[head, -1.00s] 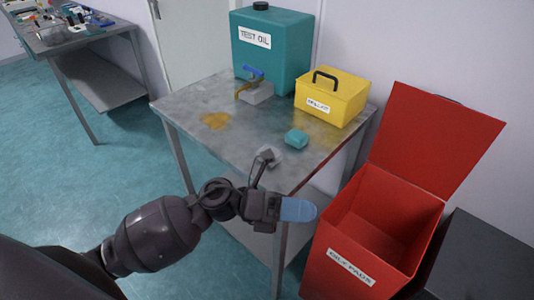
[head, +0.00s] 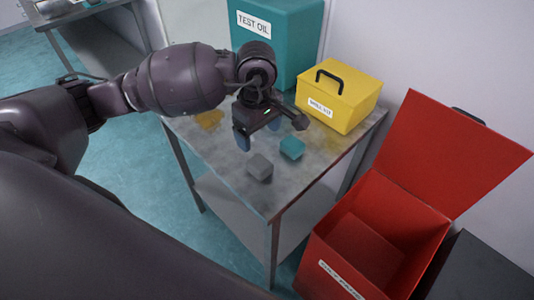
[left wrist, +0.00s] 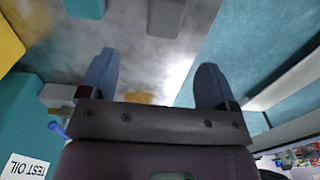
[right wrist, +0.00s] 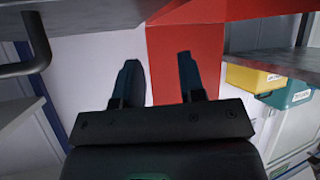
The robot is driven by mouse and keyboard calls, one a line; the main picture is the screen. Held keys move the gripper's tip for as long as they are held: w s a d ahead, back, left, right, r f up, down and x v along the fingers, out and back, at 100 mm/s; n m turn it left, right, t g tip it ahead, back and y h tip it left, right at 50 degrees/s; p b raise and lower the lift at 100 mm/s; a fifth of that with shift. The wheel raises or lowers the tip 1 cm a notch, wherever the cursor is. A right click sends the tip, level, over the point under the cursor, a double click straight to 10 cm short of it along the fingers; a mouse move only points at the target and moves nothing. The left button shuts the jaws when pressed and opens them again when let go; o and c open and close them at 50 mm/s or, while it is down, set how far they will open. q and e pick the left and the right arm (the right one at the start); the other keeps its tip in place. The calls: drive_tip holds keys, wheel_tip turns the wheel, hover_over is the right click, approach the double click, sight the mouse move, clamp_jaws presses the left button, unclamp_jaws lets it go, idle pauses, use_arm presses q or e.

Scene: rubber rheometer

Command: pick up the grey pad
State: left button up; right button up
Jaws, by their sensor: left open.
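The grey pad (head: 260,167) lies on the metal table near its front corner. A teal pad (head: 292,148) lies just behind and right of it. My left gripper (head: 264,134) is open and empty above the table, behind the grey pad in the head view. In the left wrist view, the grey pad (left wrist: 166,16) shows at the top edge, beyond the open fingers (left wrist: 157,72), with the teal pad (left wrist: 85,8) to its left; both are cut off by the frame. My right gripper (right wrist: 159,68) shows only in its wrist view, fingers apart with nothing between them.
The teal test oil container (head: 297,40) and a yellow box with a black handle (head: 338,97) stand at the table's back. A brown stain (head: 208,119) marks the table (head: 225,158). An open red bin (head: 315,262) stands right of the table.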

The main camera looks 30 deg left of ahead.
use_arm(q)
hover_over(259, 163)
wheel_tip(259, 163, down, 4)
drive_tip(key=shift+w+a+f, duration=0.1)
drive_tip(key=shift+f, duration=0.6)
wheel_tip(259, 163, down, 4)
drive_tip(key=shift+r+p, duration=0.1)
drive_tip(key=shift+p, duration=0.3)
drive_tip(key=shift+f, duration=0.7)
use_arm(e)
drive_tip(key=shift+s+d+r, duration=0.1)
drive_tip(key=shift+s+r, duration=0.3)
drive_tip(key=shift+r, duration=0.05)
use_arm(q)
drive_tip(key=shift+c, duration=0.3)
use_arm(e)
drive_tip(key=shift+s, duration=0.1)
use_arm(q)
drive_tip(key=c, duration=0.9)
use_arm(e)
drive_tip(key=shift+s+f, duration=0.3)
drive_tip(key=shift+s, duration=0.05)
